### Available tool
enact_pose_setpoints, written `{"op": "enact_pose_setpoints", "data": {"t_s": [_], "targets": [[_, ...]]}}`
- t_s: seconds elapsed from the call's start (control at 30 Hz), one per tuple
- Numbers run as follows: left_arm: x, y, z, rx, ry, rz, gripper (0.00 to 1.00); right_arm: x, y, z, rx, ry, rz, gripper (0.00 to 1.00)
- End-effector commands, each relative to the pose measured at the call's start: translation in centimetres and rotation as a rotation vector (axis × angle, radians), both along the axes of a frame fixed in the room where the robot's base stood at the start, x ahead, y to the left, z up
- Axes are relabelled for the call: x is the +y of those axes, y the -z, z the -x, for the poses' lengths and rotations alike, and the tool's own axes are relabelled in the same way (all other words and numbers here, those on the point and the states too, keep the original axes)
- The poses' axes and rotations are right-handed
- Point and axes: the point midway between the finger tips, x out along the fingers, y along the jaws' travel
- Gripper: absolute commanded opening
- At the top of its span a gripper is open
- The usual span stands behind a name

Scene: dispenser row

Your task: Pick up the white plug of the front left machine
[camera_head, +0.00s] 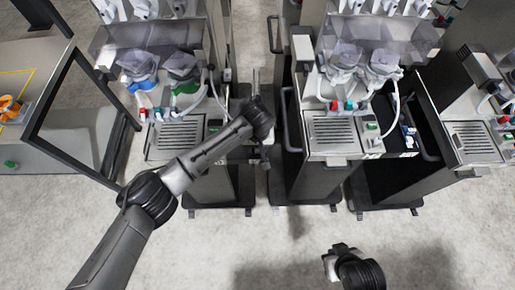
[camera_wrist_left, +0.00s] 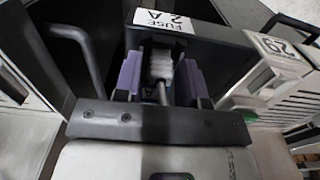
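The white plug (camera_wrist_left: 161,66) shows in the left wrist view, below the "FUSE 2 A" label (camera_wrist_left: 163,20), with a pale stem or cable running down from it. My left gripper (camera_wrist_left: 160,80) has its purple fingers on either side of the plug, with a narrow dark gap visible on the left. It looks open around the plug; contact on the right side is hard to judge. In the head view, the front left machine (camera_head: 176,138) has blue and green parts, and my left arm reaches across its right side. My right gripper (camera_head: 338,262) is low in the head view, its fingers unclear.
A second machine (camera_head: 333,135) stands right of a narrow gap, with another machine (camera_head: 474,140) further right. A dark-framed table (camera_head: 60,135) is at left. A box labelled 29 (camera_wrist_left: 280,85) sits right in the wrist view. The front floor (camera_head: 260,235) is clear.

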Motion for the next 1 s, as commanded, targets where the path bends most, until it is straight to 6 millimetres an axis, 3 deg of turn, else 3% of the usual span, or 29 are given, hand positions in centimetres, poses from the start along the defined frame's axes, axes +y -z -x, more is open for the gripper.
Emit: {"op": "enact_pose_setpoints", "data": {"t_s": [0.4,0.77,1.0], "targets": [[0.0,0.0,0.0,0.000,0.000,0.000,0.00,-0.3,0.0,0.0,-0.001,-0.007,0.011,0.00],[0.0,-0.4,0.0,-0.001,0.001,0.001,0.00,-0.3,-0.1,0.0,0.000,-0.006,0.009,0.00],[-0.1,-2.8,0.0,-0.002,0.001,0.002,0.00,-0.1,-0.4,0.0,-0.001,-0.003,0.004,0.00]]}}
